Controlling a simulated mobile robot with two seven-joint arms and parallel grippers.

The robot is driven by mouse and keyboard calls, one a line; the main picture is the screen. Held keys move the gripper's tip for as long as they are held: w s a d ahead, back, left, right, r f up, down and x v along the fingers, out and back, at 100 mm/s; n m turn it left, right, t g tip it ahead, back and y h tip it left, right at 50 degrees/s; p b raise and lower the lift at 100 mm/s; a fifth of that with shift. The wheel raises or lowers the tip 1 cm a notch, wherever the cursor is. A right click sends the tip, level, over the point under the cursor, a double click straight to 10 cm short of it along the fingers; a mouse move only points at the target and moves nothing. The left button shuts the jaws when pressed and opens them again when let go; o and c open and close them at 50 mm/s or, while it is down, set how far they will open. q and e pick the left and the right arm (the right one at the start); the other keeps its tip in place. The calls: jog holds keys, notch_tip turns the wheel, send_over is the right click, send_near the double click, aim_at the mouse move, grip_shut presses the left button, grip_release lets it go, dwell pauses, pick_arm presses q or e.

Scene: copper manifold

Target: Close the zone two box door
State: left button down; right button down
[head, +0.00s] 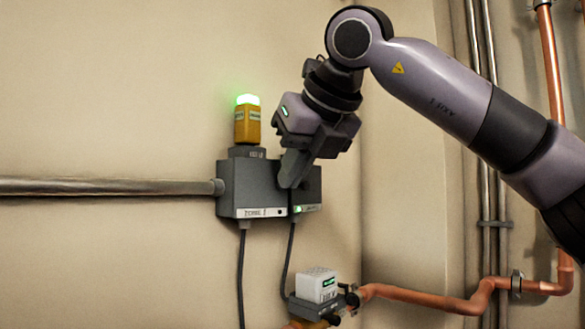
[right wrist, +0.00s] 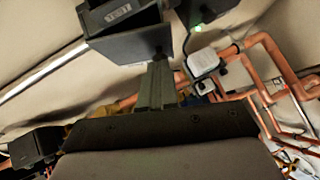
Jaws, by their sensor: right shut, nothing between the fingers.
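A dark grey control box (head: 232,188) is fixed to the wall in the middle of the head view. Its left front carries a white label that I cannot read for sure. A right-hand section (head: 312,190) with a small green light sits beside it, partly hidden by my gripper. Which panel is the zone two door, and how far open it is, I cannot tell. In the right wrist view a dark panel (right wrist: 125,48) hangs beyond the fingers. My right gripper (head: 288,182) is shut and empty, its fingertips in front of the box between the two sections. My left gripper is out of view.
A yellow beacon (head: 247,126) with a lit green top stands above the box. A metal conduit (head: 110,187) enters from the left and cables hang below. A white-topped valve unit (head: 316,285) sits lower on copper pipe (head: 430,300). The wall left of the beacon is clear.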

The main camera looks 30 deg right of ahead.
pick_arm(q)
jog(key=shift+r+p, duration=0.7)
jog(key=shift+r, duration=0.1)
pick_arm(e)
jog(key=shift+w+d+n+y, duration=0.35)
jog(key=shift+w+n+y, duration=0.1)
jog(key=shift+w+n, duration=0.15)
jog(key=shift+w+d+n+y, duration=0.35)
jog(key=shift+w+n+y, duration=0.15)
jog(key=shift+w, duration=0.15)
